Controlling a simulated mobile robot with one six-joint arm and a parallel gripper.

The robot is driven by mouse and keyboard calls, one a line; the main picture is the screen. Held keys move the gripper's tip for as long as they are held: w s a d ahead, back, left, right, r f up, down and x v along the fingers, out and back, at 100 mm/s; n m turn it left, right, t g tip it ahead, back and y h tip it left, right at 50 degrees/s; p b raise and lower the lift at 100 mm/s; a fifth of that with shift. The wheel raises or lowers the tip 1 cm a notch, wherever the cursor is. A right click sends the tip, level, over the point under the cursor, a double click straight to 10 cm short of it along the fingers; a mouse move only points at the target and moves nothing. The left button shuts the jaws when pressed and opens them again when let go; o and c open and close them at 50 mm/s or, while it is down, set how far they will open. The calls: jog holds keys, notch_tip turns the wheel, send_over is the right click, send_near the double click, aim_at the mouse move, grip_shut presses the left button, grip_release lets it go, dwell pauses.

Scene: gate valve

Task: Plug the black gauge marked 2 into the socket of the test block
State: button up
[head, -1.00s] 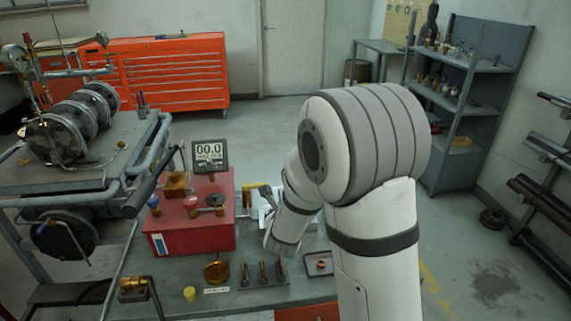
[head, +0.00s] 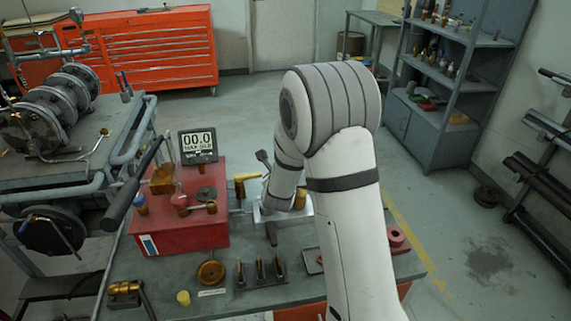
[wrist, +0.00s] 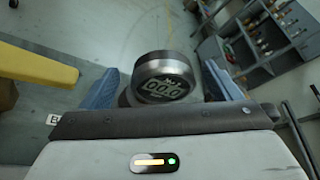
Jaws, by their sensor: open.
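A round dark gauge (wrist: 163,78) with a metal rim and a digital face stands between my gripper's two blue fingers in the wrist view. My gripper (wrist: 161,87) is open, with a finger on each side of the gauge; I cannot tell whether either touches it. No number 2 can be read on it. In the head view my arm hides most of the gripper and the gauge. A red box (head: 185,232), perhaps the test block, stands on the bench at left, with a display (head: 198,146) reading 00.0. I cannot make out its socket for certain.
A brass dish (head: 211,272), a rack of brass fittings (head: 262,274) and a yellow cup (head: 183,298) are along the bench's front. A red part (head: 397,240) lies at the right. Pipework (head: 60,105) stands at left. A yellow part (wrist: 40,65) is left of the gripper.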

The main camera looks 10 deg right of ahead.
jog(key=shift+d+p+x, duration=0.2)
jog(key=shift+p+x, duration=0.2)
jog(key=shift+x, duration=1.95)
jog(key=shift+s+f, duration=0.1)
jog(key=shift+f, duration=0.05)
jog(key=shift+c, duration=0.4)
jog(key=c, duration=1.1)
